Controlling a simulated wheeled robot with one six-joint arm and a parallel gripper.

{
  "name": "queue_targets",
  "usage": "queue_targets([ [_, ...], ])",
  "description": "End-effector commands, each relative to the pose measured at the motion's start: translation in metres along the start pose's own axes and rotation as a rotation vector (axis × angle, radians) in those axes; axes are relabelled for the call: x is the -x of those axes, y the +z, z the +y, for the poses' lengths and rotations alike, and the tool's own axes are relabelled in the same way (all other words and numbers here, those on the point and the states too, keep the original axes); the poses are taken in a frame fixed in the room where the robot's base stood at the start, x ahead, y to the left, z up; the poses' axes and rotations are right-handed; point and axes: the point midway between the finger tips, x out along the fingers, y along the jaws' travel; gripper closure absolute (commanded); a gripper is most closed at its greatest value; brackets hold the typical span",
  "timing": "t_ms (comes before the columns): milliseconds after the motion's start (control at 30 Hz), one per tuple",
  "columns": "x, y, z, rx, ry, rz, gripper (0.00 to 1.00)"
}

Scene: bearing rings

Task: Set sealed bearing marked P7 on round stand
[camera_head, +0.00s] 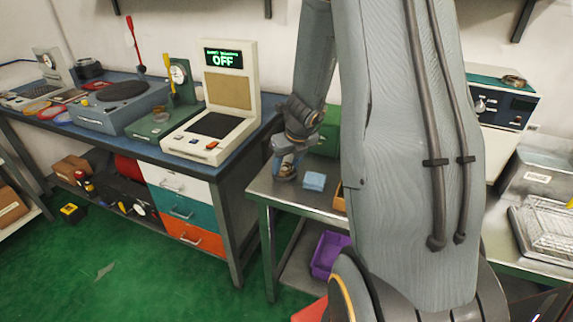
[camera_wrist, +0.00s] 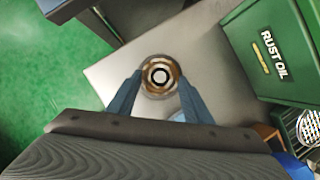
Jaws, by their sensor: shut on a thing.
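My gripper (camera_wrist: 160,90) has its two blue fingers shut on a ring-shaped bearing (camera_wrist: 147,76), brownish and metallic with a dark ring and pale centre. No P7 mark can be read on it. In the head view my gripper (camera_head: 287,168) is low over the left end of the grey metal table (camera_head: 262,187); the bearing is too small to make out there. Whether the bearing touches the table cannot be told. I cannot identify the round stand with certainty in either view.
A green rust oil box (camera_wrist: 268,50) stands right of my gripper, and a light blue cloth (camera_head: 313,181) lies close by. A blue-topped bench (camera_head: 232,147) with instruments is to the left, across a gap. A purple bin (camera_head: 328,254) is below the table.

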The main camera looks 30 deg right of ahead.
Motion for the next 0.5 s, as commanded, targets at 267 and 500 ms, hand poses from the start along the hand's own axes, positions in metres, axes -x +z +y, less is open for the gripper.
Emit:
queue_targets([
  [267,0.0004,0.0003,-0.0001,0.000,0.000,-0.001,0.44],
  [500,0.0002,0.0001,0.0000,0.000,0.000,0.000,0.32],
])
